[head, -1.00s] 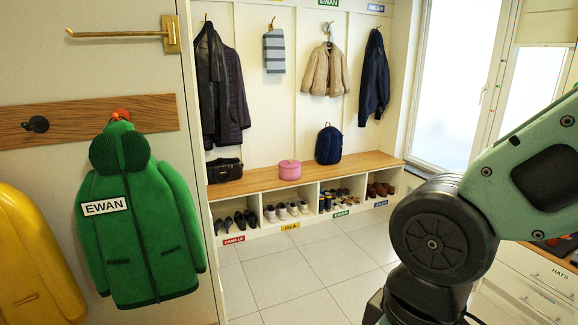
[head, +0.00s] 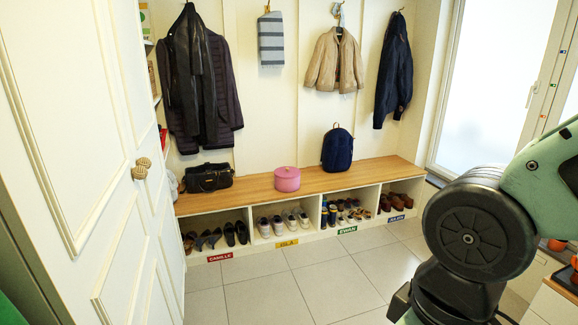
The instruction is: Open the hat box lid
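A round pink box (head: 287,180) with a lid sits on the wooden bench top (head: 252,186), near its middle. It looks like the hat box, and its lid looks closed. My arm shows at the right of the head view, bent at a dark joint. My gripper is outside the picture, so its state is hidden.
A black handbag (head: 208,177) and a navy backpack (head: 337,149) flank the box. Cubbies with shoes lie below the bench. Coats hang above. A white door (head: 95,150) stands close on the left. The tiled floor (head: 300,285) ahead is clear.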

